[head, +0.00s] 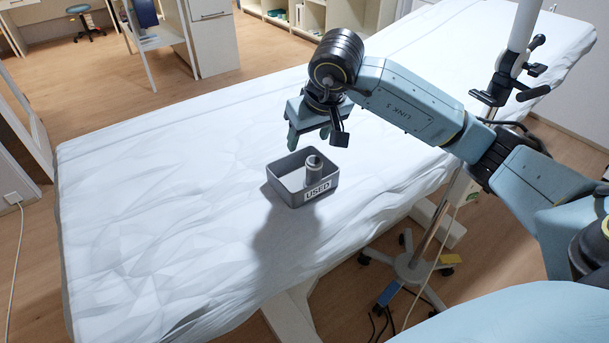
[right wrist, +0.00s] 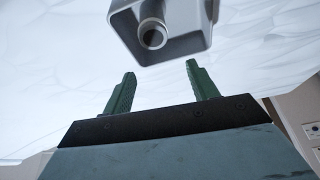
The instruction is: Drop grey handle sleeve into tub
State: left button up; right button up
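The grey handle sleeve (head: 314,168) stands upright inside the grey tub (head: 285,192), toward its right side. The tub bears a "USED" label and rests on the white-sheeted couch (head: 150,200). My right gripper (head: 309,139) is open and empty, above and behind the tub, apart from the sleeve. In the right wrist view its two green fingers (right wrist: 158,85) are spread with nothing between them. The sleeve (right wrist: 153,36) and part of the tub (right wrist: 190,45) show beyond the fingertips. My left gripper is not in view.
A pole stand (head: 440,230) with a wheeled base and clamps stands beside the couch at the right. Cables (head: 395,305) lie on the floor near it. The sheet left of the tub is clear. Shelves and cabinets (head: 212,40) stand at the back.

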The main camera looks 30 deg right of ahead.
jog(key=shift+r, duration=0.25)
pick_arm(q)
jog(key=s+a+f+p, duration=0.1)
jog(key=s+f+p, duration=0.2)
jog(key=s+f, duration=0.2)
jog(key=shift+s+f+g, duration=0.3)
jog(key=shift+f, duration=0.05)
pick_arm(e)
jog(key=v, duration=1.3)
jog(key=shift+s+f, duration=0.15)
